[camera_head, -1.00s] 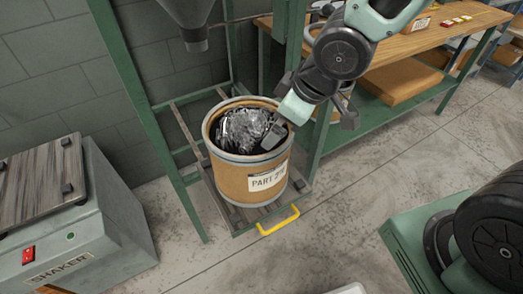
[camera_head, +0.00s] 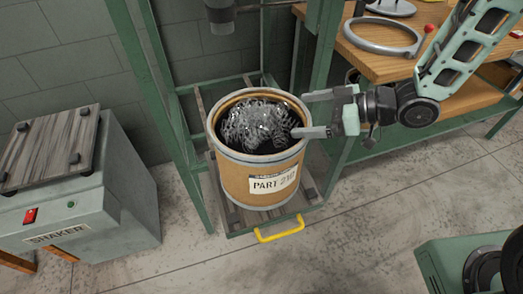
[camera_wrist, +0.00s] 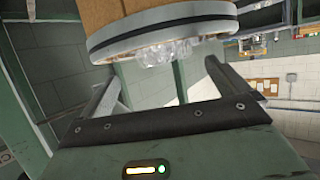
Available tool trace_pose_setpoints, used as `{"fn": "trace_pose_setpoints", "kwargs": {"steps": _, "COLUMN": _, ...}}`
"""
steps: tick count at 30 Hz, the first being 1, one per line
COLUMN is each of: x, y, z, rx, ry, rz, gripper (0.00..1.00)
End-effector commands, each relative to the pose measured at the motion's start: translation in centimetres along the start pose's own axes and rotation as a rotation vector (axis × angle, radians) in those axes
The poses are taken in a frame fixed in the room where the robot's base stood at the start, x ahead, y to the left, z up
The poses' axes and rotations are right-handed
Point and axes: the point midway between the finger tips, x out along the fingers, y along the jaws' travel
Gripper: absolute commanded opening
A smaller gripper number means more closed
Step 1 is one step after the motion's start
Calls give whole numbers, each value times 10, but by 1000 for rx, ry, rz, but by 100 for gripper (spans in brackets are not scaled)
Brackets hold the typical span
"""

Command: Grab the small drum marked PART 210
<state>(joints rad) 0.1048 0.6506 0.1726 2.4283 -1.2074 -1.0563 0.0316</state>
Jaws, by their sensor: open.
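The small drum (camera_head: 262,168) is brown with grey metal bands and is open at the top. Its white label reads PART 21 and a last digit that is hard to make out. Shiny coiled metal springs (camera_head: 255,122) fill it. It stands upright on a low platform inside a green frame. My gripper (camera_head: 299,115) is open at the drum's right rim, its fingers pointing left. In the head view the nearer fingertip overlaps the rim; I cannot tell whether it touches. In the wrist view the drum (camera_wrist: 165,14) appears upside down, beyond my open fingers (camera_wrist: 162,72).
A yellow handle (camera_head: 280,229) sticks out at the platform's front. A chute (camera_head: 221,14) hangs above the drum, beside green posts. The shaker (camera_head: 75,195) stands at left. A wooden bench (camera_head: 375,68) with a grey ring (camera_head: 382,37) is behind my arm.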

Motion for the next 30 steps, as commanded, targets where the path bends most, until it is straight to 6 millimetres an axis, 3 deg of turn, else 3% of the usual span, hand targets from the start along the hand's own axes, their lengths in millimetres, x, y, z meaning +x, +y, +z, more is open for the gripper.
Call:
{"fn": "trace_pose_setpoints", "kwargs": {"steps": 3, "x": 27, "y": -1, "z": 0, "rx": -1, "ry": 1, "rz": -5, "gripper": 100}}
{"fn": "trace_pose_setpoints", "kwargs": {"steps": 9, "x": 59, "y": -1, "z": 0, "rx": -1, "ry": -1, "rz": -2, "gripper": 100}}
{"fn": "trace_pose_setpoints", "kwargs": {"steps": 17, "x": 78, "y": -2, "z": -1, "rx": -1, "ry": 0, "rz": -2, "gripper": 100}}
{"fn": "trace_pose_setpoints", "kwargs": {"steps": 25, "x": 115, "y": -4, "z": -1, "rx": -1, "ry": -1, "rz": -1, "gripper": 100}}
{"fn": "trace_pose_setpoints", "kwargs": {"steps": 30, "x": 121, "y": -3, "z": -1, "rx": 0, "ry": -1, "rz": 2, "gripper": 100}}
